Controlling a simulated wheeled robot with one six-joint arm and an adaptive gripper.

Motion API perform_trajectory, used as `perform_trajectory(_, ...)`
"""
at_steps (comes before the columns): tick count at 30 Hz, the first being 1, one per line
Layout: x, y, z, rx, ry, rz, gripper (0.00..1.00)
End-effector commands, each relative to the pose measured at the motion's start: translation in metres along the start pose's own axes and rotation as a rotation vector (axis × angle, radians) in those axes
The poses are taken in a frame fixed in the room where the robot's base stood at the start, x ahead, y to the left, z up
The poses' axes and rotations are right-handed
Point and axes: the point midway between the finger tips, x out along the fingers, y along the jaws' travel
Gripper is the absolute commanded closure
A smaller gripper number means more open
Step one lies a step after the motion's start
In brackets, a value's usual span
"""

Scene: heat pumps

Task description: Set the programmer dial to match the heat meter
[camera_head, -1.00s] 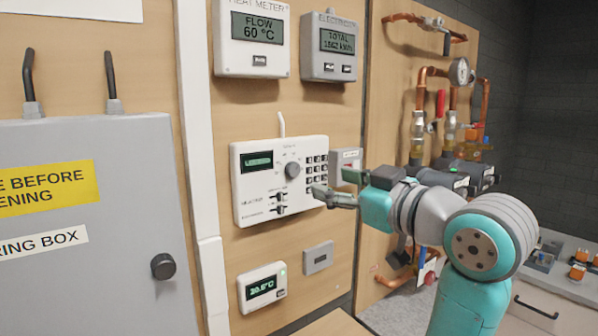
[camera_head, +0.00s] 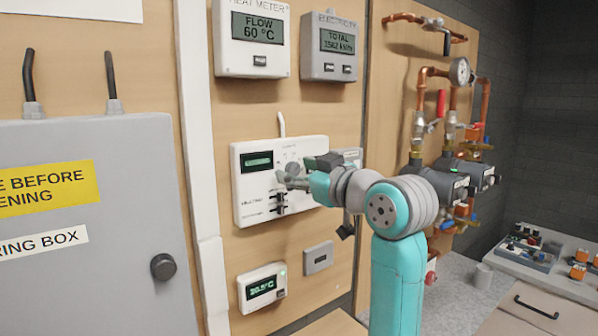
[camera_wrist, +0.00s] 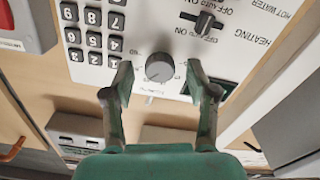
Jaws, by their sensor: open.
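The heat meter (camera_head: 252,38) is a white box at the top of the board in the head view, and its display reads FLOW 60 °C. Below it is the white programmer (camera_head: 246,208) with a small display, a keypad and slide switches. Its round grey dial (camera_head: 292,168) is partly covered by my gripper in the head view. In the wrist view the dial (camera_wrist: 160,67) shows upside down, between my fingertips. My gripper (camera_wrist: 160,85) is open, with one finger on each side of the dial. I cannot tell whether either finger touches it. My gripper (camera_head: 283,178) also shows in the head view.
An electricity meter (camera_head: 330,46) is beside the heat meter. A small thermostat (camera_head: 262,288) and a grey plate (camera_head: 318,257) are below the programmer. A grey wiring box (camera_head: 90,230) stands at the left. Copper pipes (camera_head: 483,100) and valves are at the right.

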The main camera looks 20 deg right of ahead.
Motion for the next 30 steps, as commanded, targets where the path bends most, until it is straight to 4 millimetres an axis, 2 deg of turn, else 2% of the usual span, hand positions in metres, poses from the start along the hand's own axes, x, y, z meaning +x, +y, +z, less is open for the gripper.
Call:
perform_trajectory(6, 0.0003, 0.0001, 0.0, 0.0, 0.0, 0.0, 0.42)
perform_trajectory(8, 0.0002, 0.0001, 0.0, 0.0, 0.0, 0.0, 0.55)
perform_trajectory(13, 0.0002, 0.0002, 0.0001, 0.0, 0.0, 0.0, 0.97)
perform_trajectory(14, 0.0001, 0.0001, 0.0001, 0.0, 0.0, 0.0, 1.0)
perform_trajectory(23, 0.0002, 0.0002, 0.0001, 0.026, 0.0, 0.0, 1.0)
perform_trajectory(30, 0.0005, 0.0004, 0.0003, 0.145, -0.001, -0.002, 1.0)
